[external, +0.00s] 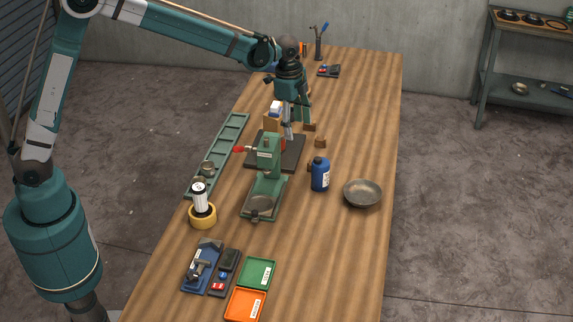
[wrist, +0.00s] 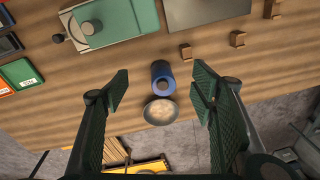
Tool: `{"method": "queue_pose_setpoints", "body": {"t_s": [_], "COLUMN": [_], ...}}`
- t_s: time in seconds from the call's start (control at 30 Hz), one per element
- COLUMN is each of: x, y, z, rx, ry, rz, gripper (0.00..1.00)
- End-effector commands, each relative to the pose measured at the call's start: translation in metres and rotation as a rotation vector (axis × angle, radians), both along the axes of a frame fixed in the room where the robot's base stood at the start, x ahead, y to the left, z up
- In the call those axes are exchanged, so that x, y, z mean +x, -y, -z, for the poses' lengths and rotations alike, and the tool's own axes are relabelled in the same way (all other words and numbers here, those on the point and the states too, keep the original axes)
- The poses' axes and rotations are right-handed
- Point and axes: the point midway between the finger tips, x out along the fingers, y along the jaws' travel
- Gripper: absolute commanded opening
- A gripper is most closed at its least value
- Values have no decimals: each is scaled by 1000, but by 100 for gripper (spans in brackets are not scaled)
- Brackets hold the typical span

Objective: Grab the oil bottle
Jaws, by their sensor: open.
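The oil bottle, a blue bottle with a dark cap and white label (external: 320,176), stands upright on the wooden table, right of the green press. In the wrist view the blue bottle (wrist: 163,74) is seen from above, between the two fingers in the picture. My gripper (external: 296,122) hangs over the table behind and left of the bottle, apart from it. In the wrist view my gripper (wrist: 161,84) shows its fingers spread wide with nothing between the pads. A grey metal bowl (external: 363,193) sits right of the bottle; it also shows in the wrist view (wrist: 160,112).
The green press (external: 266,180) stands close left of the bottle. Small brown blocks (external: 320,142) lie behind it. A yellow roll (external: 203,216), a green tray (external: 257,272) and an orange tray (external: 245,304) are toward the front. The table (external: 330,255) is clear in front of the bottle.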

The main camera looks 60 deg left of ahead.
Motion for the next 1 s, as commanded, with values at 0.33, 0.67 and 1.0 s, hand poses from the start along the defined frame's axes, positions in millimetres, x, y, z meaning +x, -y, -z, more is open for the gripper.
{"method": "queue_pose_setpoints", "body": {"t_s": [0.33,0.67,1.0], "x": [38,60,64], "y": [37,64,69], "z": [49,91,102], "rx": [22,36,39], "ry": [-54,-95,-105], "rz": [119,212,233], "gripper": [56,56,56]}}
